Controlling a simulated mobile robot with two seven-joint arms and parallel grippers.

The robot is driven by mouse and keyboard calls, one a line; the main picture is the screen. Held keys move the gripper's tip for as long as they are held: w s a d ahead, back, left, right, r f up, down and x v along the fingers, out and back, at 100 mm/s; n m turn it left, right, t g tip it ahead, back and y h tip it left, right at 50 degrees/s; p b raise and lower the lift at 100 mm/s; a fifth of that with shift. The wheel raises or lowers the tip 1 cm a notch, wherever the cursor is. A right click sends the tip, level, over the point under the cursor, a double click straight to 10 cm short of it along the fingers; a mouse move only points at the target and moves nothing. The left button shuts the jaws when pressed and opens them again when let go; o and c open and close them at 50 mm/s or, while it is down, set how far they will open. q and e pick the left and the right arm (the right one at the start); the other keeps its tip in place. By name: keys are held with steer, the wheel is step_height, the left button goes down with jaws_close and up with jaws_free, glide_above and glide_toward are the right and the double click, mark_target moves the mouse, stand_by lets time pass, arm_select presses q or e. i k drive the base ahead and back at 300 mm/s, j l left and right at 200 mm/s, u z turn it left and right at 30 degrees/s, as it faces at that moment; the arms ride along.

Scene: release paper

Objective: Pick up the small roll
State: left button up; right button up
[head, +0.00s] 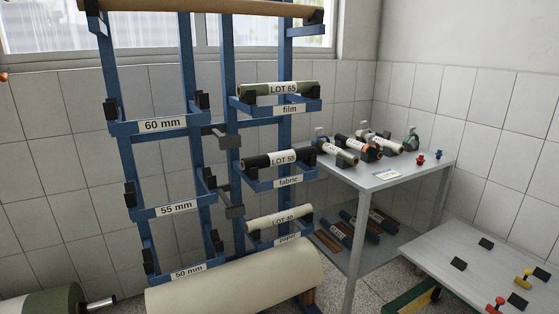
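Several small rolls are in the head view. On the blue rack's right column, an olive roll labelled LOT 65 (303,88) lies on the "film" holder. Below it, a black roll labelled LOT 55 (259,161) lies on the "fabric" holder. Lower still, a cream roll labelled LOT 40 (265,222) lies on the "paper" holder. More small rolls lie on the grey side table, including an olive one with a white label (346,159). The frame does not show which one the task means. Neither gripper is in view.
A blue rack (187,80) stands in front, with a big cream roll (225,282) low before it. The grey side table (405,171) has dark rolls on its lower shelf. A low grey table (463,250) with black blocks is at right. A dark green roll (40,305) is bottom left.

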mark_target(263, 162)
steer(key=i+l+u, duration=0.25)
steer(key=i+l, duration=1.05)
steer(key=l, duration=0.15)
